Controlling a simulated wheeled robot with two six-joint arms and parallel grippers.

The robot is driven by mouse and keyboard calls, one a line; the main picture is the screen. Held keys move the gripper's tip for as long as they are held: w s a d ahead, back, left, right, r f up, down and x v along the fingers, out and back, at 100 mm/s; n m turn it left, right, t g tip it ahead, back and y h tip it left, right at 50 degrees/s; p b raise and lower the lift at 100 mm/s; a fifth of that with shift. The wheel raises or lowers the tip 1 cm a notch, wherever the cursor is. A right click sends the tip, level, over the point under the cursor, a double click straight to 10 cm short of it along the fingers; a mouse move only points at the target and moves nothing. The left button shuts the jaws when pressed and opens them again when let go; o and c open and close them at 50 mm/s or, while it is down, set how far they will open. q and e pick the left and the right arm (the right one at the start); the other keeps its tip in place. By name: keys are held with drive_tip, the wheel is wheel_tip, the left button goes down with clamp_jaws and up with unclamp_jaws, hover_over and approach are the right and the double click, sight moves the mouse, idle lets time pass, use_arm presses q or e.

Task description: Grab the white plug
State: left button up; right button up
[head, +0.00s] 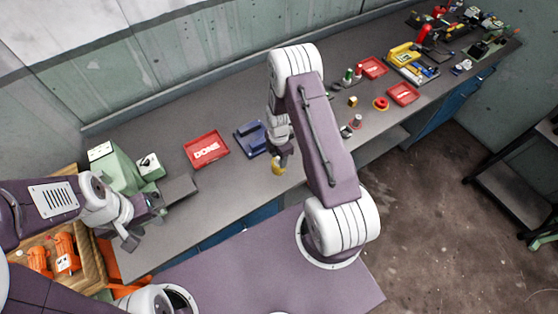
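I cannot pick out a white plug with certainty in the head view. A small green box with a white face (149,164) and a dark fitting stands at the left end of the bench, beside a larger green unit with a white top (103,151). My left gripper (150,212) is just in front of these boxes; its fingers are small and partly hidden, so its opening is unclear. My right gripper (280,160) points down over the middle of the bench. A small yellow piece (279,169) shows at its fingertips; whether it is gripped is unclear.
A red tray marked DONE (206,149) and a blue holder (251,138) lie between my grippers. Red trays (403,94), small parts and tools fill the right of the bench. A wooden crate (92,262) with orange items is at lower left. The bench front is mostly clear.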

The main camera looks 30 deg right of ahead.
drive_tip(key=shift+s+r, duration=0.1)
drive_tip(key=shift+s, duration=0.05)
clamp_jaws()
drive_tip(key=shift+w+r, duration=0.2)
drive_tip(key=shift+r, duration=0.2)
drive_tip(key=r, duration=0.1)
drive_tip(key=r+b, duration=0.2)
drive_tip(key=shift+s+d+r, duration=0.25)
drive_tip(key=shift+d, duration=0.1)
drive_tip(key=s+d+r+b, duration=0.2)
drive_tip(key=s+d+r, duration=0.4)
drive_tip(key=d, duration=0.2)
drive_tip(key=shift+s+d+r, duration=0.25)
drive_tip(key=shift+s+r, duration=0.1)
drive_tip(key=shift+s, duration=0.05)
